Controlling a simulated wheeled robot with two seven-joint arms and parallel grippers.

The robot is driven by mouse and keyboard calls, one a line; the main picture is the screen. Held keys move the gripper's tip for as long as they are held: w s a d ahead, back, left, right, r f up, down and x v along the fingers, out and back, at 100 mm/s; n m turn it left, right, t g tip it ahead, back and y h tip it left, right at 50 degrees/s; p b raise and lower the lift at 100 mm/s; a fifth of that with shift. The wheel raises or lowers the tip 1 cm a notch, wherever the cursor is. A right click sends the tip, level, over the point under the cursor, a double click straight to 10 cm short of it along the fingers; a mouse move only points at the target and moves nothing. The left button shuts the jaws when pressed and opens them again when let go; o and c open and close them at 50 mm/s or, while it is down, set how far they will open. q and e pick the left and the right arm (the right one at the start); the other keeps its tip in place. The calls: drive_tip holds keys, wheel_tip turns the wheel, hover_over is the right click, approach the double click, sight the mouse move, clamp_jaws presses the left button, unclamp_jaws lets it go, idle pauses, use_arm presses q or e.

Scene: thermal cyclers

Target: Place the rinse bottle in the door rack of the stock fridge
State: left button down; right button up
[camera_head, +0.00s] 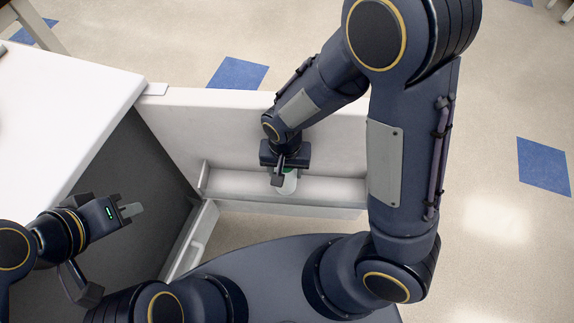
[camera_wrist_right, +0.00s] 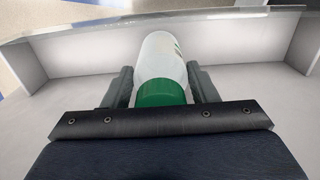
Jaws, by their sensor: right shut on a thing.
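The rinse bottle, whitish with a green cap, shows in the head view (camera_head: 288,186) and the right wrist view (camera_wrist_right: 163,57). My right gripper (camera_head: 284,174) is shut on it, with one finger on each side near the cap in the wrist view (camera_wrist_right: 161,82). The stock fridge (camera_head: 62,95) is white with its door (camera_head: 175,115) open. The door rack (camera_head: 335,188) is a pale trough along the door's inner side. The bottle is at the rack; I cannot tell whether its base touches the rack floor. My left gripper (camera_head: 124,211) is before the fridge opening, holding nothing visible.
The dark fridge interior side (camera_head: 125,160) opens at left. The rack beside the bottle looks empty in the head view. My right arm hides part of the door and rack at right. Open tiled floor (camera_head: 490,120) lies beyond the door.

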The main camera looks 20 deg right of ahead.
drive_tip(key=shift+s+a+r, duration=0.1)
drive_tip(key=shift+s+r, duration=0.05)
drive_tip(key=shift+s, duration=0.1)
drive_tip(key=shift+f, duration=0.2)
drive_tip(key=o, duration=1.2)
use_arm(q)
drive_tip(key=shift+s+a, duration=0.1)
drive_tip(key=shift+s, duration=0.1)
drive_tip(key=shift+r, duration=0.1)
use_arm(e)
drive_tip(key=shift+r, duration=0.15)
drive_tip(key=shift+w+r, duration=0.1)
drive_tip(key=shift+r, duration=0.2)
use_arm(q)
wheel_tip(320, 180, up, 4)
drive_tip(key=p, duration=0.3)
drive_tip(key=shift+f+p, duration=0.2)
drive_tip(key=shift+p, duration=0.1)
use_arm(e)
wheel_tip(320, 180, up, 12)
drive_tip(key=shift+f, duration=0.25)
